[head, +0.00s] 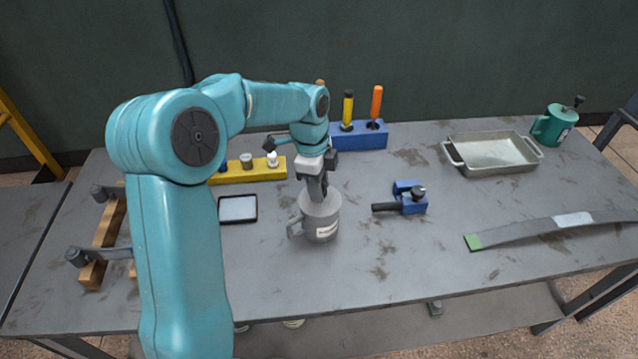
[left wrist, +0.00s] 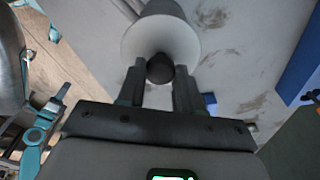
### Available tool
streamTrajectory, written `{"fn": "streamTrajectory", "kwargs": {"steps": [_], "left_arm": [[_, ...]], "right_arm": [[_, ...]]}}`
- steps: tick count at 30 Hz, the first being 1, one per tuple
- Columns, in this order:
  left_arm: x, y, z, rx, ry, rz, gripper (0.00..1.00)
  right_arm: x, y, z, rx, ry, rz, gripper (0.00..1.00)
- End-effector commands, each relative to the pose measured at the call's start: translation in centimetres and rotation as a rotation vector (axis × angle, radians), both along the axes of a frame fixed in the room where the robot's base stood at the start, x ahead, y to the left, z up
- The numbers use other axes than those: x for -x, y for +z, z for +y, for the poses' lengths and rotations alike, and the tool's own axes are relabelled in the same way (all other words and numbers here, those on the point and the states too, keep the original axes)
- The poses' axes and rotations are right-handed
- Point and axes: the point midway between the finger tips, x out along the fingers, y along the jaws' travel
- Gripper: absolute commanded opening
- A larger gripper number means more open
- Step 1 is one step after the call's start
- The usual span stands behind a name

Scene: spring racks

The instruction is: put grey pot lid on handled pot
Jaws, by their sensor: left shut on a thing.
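The grey handled pot (head: 322,230) stands upright on the table, its handle to the left and a pale label on its front. My left gripper (head: 317,196) points down over the pot's mouth. In the left wrist view its two fingers (left wrist: 160,85) are shut on the dark knob (left wrist: 160,68) of the grey pot lid (left wrist: 160,36). The lid is at the pot's top, with the pot behind it in that view. I cannot tell whether the lid touches the rim. My right gripper is not in view.
A blue clamp block (head: 411,200) stands right of the pot, and a black-framed tablet (head: 238,208) lies left. Behind are a yellow rack (head: 248,172) and a blue tool holder (head: 362,135). A metal tray (head: 493,153), green can (head: 553,126) and leaf spring (head: 545,231) lie right.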

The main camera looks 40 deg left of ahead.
Motion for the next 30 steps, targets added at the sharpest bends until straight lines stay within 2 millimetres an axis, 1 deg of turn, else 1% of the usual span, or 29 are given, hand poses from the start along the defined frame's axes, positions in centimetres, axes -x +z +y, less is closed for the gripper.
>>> {"fn": "streamTrajectory", "kwargs": {"steps": [12,19,20,21,22,28,29,30], "left_arm": [[-0.01,-0.62,0.0,0.0,0.0,0.0,0.04],[-0.01,-0.59,0.0,0.0,0.0,0.0,0.04],[-0.01,-0.59,0.0,0.0,0.0,0.0,0.44],[-0.01,-0.59,0.0,0.0,0.0,0.0,0.57],[-0.01,-0.59,0.0,0.0,0.0,0.0,0.64],[-0.01,-0.59,0.0,0.0,0.0,0.0,0.64],[-0.01,-0.6,0.0,0.0,0.0,0.0,0.71],[-0.01,-0.6,0.0,0.0,0.0,0.0,0.84]], "right_arm": [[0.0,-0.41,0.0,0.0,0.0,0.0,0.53],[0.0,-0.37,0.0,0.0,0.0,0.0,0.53],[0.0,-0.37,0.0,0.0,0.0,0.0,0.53],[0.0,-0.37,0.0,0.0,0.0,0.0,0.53],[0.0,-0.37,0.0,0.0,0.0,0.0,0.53],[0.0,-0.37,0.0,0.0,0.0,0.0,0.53],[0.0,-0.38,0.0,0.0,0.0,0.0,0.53],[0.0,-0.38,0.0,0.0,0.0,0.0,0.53]]}}
